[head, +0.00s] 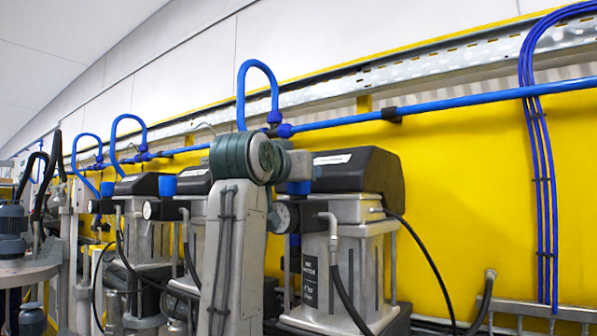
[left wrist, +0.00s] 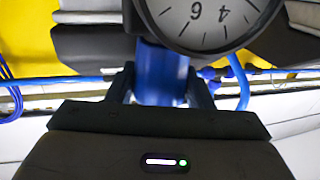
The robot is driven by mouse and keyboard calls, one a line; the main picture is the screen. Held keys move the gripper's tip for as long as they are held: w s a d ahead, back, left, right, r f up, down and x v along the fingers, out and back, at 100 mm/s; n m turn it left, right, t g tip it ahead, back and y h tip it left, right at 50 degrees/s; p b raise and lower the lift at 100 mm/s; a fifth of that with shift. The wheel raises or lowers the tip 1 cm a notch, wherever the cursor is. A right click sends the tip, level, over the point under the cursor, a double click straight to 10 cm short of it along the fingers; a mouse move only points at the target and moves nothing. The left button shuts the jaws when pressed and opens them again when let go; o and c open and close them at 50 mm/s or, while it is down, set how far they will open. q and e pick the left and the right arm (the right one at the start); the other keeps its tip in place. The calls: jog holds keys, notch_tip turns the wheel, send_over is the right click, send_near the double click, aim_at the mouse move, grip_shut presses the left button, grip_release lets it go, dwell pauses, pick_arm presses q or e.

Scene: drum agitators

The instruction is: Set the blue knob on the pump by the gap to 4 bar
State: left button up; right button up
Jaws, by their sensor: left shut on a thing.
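The nearest pump (head: 340,232) is a grey unit with a black top, standing in front of the yellow wall. Part of its blue knob (head: 298,187) shows beside my left arm, above a round gauge (head: 284,216). In the left wrist view my left gripper (left wrist: 162,88) is shut on the blue knob (left wrist: 162,66), one finger on each side. The white gauge face (left wrist: 208,14) is cut off at the top edge; a 6 and a 4 show upside down, and no needle is seen. My right gripper is not in view.
More pumps with blue knobs (head: 167,186) stand to the left. A blue pipe (head: 450,103) runs along the wall, with blue hose loops (head: 258,66) above. Black hoses (head: 428,258) hang right of the nearest pump. The yellow wall there (head: 465,190) is bare.

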pick_arm(q)
jog(key=m+g+h, duration=0.1)
jog(key=m+h, duration=0.1)
jog(key=m+g+h+p, duration=0.1)
jog(key=m+g+h, duration=0.1)
jog(key=h, duration=0.1)
jog(key=shift+w+a+r+p, duration=0.1)
jog(key=shift+a+p, duration=0.05)
jog(key=shift+p, duration=0.15)
jog(key=shift+m+g+h+p, duration=1.15)
jog(key=shift+m+g+h, duration=1.05)
jog(key=shift+g, duration=0.8)
jog(key=o, duration=1)
jog(key=shift+c, duration=0.2)
